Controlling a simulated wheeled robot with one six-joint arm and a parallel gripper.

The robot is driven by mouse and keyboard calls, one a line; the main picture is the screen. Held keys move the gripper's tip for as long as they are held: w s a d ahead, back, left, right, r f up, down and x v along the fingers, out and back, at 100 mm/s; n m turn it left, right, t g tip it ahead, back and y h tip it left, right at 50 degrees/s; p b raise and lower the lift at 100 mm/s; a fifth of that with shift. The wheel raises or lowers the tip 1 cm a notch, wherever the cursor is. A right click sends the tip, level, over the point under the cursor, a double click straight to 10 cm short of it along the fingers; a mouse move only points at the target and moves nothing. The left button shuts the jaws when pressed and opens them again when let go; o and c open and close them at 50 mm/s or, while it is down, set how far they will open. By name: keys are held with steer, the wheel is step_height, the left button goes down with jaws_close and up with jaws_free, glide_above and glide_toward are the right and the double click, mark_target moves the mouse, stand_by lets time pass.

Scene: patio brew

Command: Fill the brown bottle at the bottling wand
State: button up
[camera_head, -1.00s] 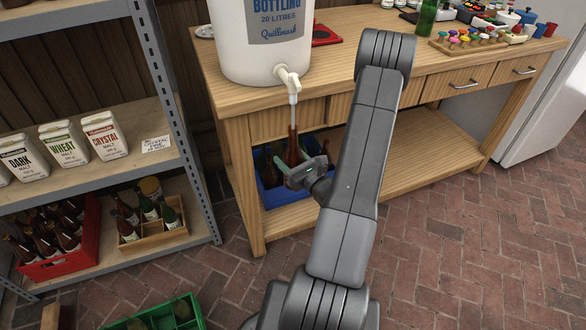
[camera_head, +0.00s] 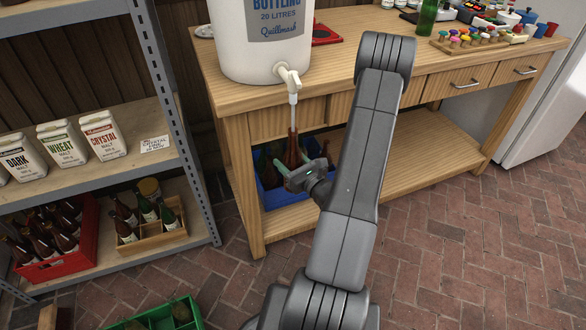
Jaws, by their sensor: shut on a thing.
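The brown bottle (camera_head: 291,153) stands upright below the bottling bucket (camera_head: 262,60), in front of the workbench. The bottling wand (camera_head: 293,112) hangs down from the bucket's white tap (camera_head: 289,80), and its lower end goes into the bottle's neck. My gripper (camera_head: 291,168) is shut on the bottle's body, with greenish finger pads on either side. The bottle's lower part is hidden by my gripper. I cannot tell the liquid level inside the bottle.
A blue crate (camera_head: 283,199) is on the bench's lower shelf behind the bottle. The wooden workbench (camera_head: 345,60) holds a green bottle (camera_head: 427,17) and a rack of coloured caps. At left, a metal shelf (camera_head: 95,180) holds malt bags, and a red crate (camera_head: 62,263) of bottles. Brick floor at right is clear.

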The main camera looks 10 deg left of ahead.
steer(key=shift+f, duration=0.1)
step_height(320, 180, down, 24)
steer(key=b, duration=1.9)
stand_by(2.0)
stand_by(0.3)
steer(key=s+d, duration=0.9)
steer(key=s, duration=0.4)
steer(key=shift+s+r, duration=0.15)
steer(key=shift+r, duration=0.05)
stand_by(1.4)
